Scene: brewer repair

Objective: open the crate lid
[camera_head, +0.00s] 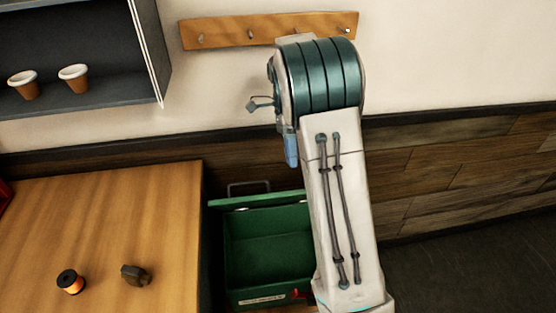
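A green crate (268,252) stands low between the wooden table and my arm. I look into its green inside, and I see nothing lying in the part that shows. Its green lid (235,203) shows at the back edge as a narrow strip with a grey handle above it. The lid appears swung up and back, clear of the opening. My arm covers the crate's right side. My gripper is mostly hidden behind my arm. Only small grey and blue parts stick out at the arm's left, above the lid and apart from it. I cannot see its fingertips.
A wooden table (110,215) on the left holds an orange spool (70,281) and a small dark object (135,274). A dark shelf (90,95) with two cups hangs at the upper left. A wooden peg rail (235,30) is on the wall. The floor at the right is clear.

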